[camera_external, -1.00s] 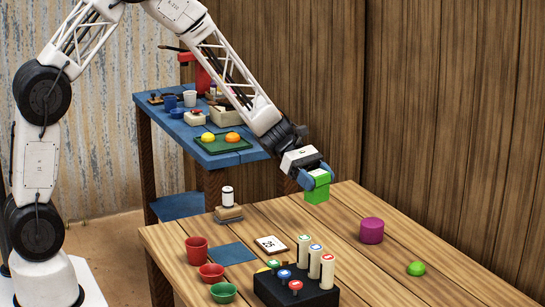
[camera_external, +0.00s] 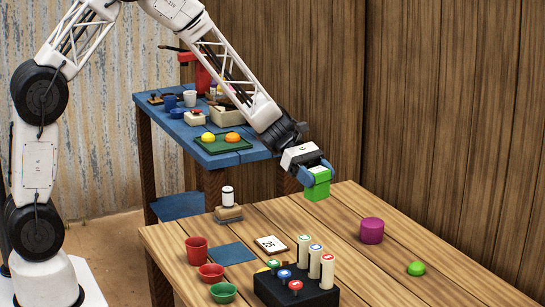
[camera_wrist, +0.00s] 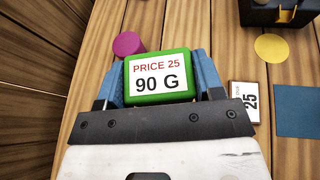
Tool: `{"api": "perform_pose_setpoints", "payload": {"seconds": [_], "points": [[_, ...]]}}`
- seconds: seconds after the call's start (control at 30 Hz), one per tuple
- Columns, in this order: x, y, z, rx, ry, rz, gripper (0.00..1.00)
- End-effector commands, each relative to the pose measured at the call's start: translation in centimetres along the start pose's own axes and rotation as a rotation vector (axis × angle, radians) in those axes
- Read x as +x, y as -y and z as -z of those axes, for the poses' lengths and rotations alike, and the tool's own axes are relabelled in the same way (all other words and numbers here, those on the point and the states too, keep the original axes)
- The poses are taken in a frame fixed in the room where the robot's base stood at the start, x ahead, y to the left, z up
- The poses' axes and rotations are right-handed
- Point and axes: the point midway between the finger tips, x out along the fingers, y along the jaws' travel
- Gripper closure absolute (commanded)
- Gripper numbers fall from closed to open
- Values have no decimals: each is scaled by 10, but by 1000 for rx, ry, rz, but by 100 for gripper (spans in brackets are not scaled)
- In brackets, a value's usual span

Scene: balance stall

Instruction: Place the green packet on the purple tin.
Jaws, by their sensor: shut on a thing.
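The green packet (camera_external: 317,190) is held in my gripper (camera_external: 315,174) above the back of the wooden table. In the wrist view the packet (camera_wrist: 158,77) sits between the two blue fingers of my gripper (camera_wrist: 159,82), its label reading "PRICE 25" and "90 G". The purple tin (camera_external: 371,231) stands on the table, to the right of and below the packet in the external view. In the wrist view the purple tin (camera_wrist: 128,44) shows beyond the packet, partly hidden by it. Packet and tin are apart.
A green ball-like thing (camera_external: 416,268) lies right of the tin. A black block with several pegs (camera_external: 296,289), a price card (camera_external: 271,245), a blue mat (camera_external: 232,253), a red cup (camera_external: 197,250) and bowls occupy the front left. The wooden wall stands close behind the table.

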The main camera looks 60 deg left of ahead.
Motion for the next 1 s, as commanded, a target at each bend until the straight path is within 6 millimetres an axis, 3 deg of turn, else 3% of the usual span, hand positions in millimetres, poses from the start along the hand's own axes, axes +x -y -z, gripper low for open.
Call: {"api": "perform_pose_setpoints", "payload": {"seconds": [0.5, 1.0], "points": [[49, 57, -24, 67, -1, 162, 63], [52, 57, -25, 70, -1, 169, 63]]}}
